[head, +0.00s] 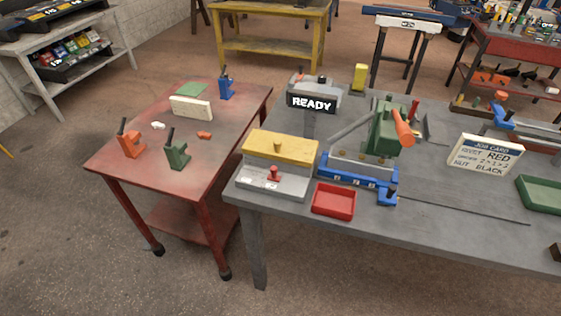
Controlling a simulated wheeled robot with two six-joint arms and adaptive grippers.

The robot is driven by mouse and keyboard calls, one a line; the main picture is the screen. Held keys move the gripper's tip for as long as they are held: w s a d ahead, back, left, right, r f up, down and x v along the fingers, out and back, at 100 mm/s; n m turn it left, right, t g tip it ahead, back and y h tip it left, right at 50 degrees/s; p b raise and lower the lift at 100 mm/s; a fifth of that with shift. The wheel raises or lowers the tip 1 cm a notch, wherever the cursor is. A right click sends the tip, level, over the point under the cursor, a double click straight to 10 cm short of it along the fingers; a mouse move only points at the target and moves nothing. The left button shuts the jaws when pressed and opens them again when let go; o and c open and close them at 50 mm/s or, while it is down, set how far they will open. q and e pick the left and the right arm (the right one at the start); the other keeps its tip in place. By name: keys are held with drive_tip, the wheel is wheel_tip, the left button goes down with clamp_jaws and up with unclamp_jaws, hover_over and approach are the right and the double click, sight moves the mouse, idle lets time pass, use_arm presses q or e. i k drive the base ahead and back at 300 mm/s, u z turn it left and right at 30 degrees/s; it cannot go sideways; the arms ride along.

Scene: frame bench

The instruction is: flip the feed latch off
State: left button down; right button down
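No part is labelled as the feed latch, so I cannot tell which one it is. A grey box (262,180) with a yellow lid (280,146) stands at the near left corner of the grey bench; a small red knob (273,173) stands upright at its front. Right of it is a green machine (383,132) with an orange handle (403,128), behind a blue rail (345,176) with a blue block (387,195) at its right end. A sign (311,103) behind the box reads READY. Neither of my grippers is in view.
On the grey bench (300,213), a red tray (333,202) sits before the rail, and a thin rod (470,211) runs rightward. A job card (485,154) and green tray (540,193) are at right.

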sight(273, 176)
drive_tip(key=k, duration=1.3)
drive_tip(key=u, duration=0.95)
drive_tip(key=i, duration=1.35)
drive_tip(key=z, duration=0.35)
